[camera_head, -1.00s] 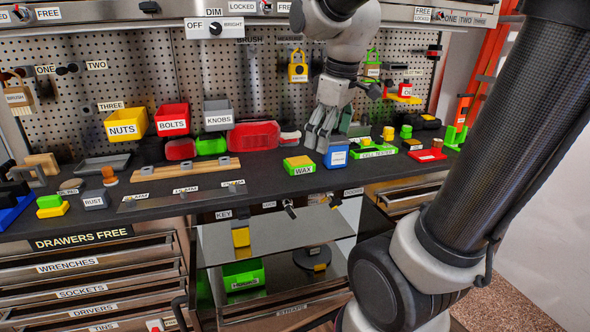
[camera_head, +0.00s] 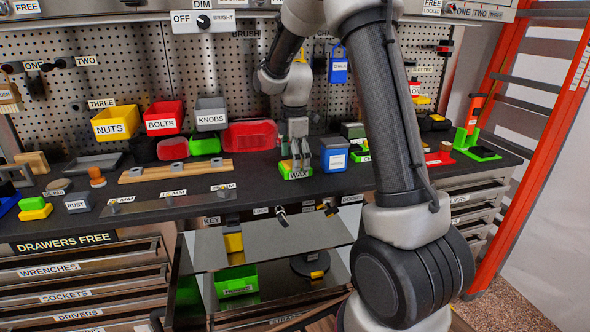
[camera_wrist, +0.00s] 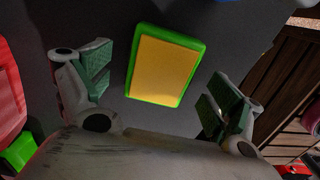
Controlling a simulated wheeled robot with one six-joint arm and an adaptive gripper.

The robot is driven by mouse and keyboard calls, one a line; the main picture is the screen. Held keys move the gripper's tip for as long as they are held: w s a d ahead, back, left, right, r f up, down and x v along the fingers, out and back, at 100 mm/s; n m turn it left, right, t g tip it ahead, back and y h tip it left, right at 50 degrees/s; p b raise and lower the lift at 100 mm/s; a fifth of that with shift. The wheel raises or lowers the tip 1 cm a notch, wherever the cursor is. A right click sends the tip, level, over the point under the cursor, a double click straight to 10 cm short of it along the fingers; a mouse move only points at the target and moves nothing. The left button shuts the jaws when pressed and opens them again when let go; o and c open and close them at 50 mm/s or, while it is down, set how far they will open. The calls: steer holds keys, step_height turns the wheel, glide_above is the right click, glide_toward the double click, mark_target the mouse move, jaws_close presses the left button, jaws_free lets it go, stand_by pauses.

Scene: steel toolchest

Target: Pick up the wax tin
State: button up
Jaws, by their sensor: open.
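The wax tin (camera_head: 294,170) is a small green box with a yellow top and a WAX label on its front. It sits on the dark worktop, left of a blue box. In the wrist view the wax tin (camera_wrist: 165,66) lies flat, slightly tilted, ahead of and between the fingers. My gripper (camera_head: 295,160) points down just above or around the tin; the head view does not show the exact gap. In the wrist view my gripper (camera_wrist: 157,92) is open and empty, with green finger pads on both sides, apart from the tin.
A blue box (camera_head: 335,154) stands close on the tin's right. A red case (camera_head: 249,136) lies behind and left, with a green block (camera_head: 205,146) beside it. A wooden strip (camera_head: 176,171) lies farther left. The worktop's front edge is just before the tin.

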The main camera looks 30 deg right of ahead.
step_height(320, 180, down, 2)
steer(key=shift+f, duration=0.1)
steer(key=shift+c, duration=0.4)
steer(key=c, duration=1.4)
steer(key=shift+o, duration=0.2)
steer(key=shift+r, duration=0.2)
